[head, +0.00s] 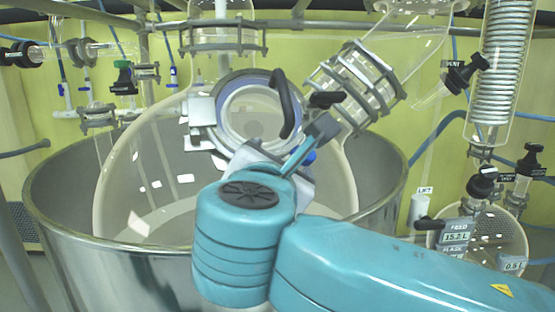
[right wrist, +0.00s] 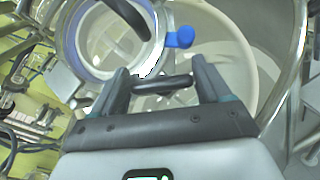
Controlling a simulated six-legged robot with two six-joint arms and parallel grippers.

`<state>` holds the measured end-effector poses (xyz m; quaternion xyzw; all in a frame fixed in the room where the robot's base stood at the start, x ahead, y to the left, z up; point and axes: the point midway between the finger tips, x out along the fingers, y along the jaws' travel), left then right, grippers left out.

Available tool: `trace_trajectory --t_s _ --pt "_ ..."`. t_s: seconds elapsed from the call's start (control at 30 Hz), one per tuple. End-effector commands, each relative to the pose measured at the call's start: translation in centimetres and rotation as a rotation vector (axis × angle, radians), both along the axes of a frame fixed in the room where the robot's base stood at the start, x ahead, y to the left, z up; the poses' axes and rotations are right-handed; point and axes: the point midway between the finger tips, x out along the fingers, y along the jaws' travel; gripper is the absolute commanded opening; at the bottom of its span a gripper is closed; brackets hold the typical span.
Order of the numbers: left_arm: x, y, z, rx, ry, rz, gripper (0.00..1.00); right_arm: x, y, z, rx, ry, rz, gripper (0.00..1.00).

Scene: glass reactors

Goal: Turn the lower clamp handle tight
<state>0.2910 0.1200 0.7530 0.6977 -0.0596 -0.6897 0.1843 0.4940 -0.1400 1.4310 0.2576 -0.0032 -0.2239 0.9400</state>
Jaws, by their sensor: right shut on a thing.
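A round glass port with a metal clamp ring (head: 217,139) sits on the big glass vessel, and it also shows in the right wrist view (right wrist: 66,82). My right gripper (right wrist: 160,82) is in front of the ring's lower edge. Its two fingers are shut on a black bar-shaped handle (right wrist: 163,84), the lower clamp handle, which lies across between them. In the head view my right gripper (head: 312,138) and wrist hide that handle. Another black handle (head: 326,99) sticks out at the upper right of the port. My left gripper is not in view.
A curved black handle (head: 287,103) is on the port's cover. A blue knob (right wrist: 180,38) sits beside the ring, close to my fingers. A clamped glass neck (head: 355,85) rises at the right. The steel vessel's rim (head: 400,185) curves around below.

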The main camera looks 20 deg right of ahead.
Motion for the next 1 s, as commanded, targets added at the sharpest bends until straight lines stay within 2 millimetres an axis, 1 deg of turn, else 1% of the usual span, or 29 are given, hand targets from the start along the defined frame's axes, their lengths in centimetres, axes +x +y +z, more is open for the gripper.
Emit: trace_trajectory --t_s 0.23,0.6,0.63,0.67,0.7,1.0 --pt "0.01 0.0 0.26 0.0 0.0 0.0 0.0 -0.03 -0.05 -0.13 0.033 0.004 -0.031 0.46" --pt "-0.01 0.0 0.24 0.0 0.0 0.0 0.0 -0.02 -0.05 -0.19 0.035 0.005 -0.033 0.46" --pt "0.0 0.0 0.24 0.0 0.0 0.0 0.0 -0.02 -0.05 -0.19 0.035 0.005 -0.033 0.8" --pt "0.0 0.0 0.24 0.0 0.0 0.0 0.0 -0.02 -0.04 -0.2 0.035 0.005 -0.033 0.9" --pt "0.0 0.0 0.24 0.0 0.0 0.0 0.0 -0.02 -0.04 -0.19 0.035 0.004 -0.033 0.96" --pt "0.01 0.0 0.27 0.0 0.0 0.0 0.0 -0.01 -0.03 -0.07 0.036 0.001 -0.031 0.96"
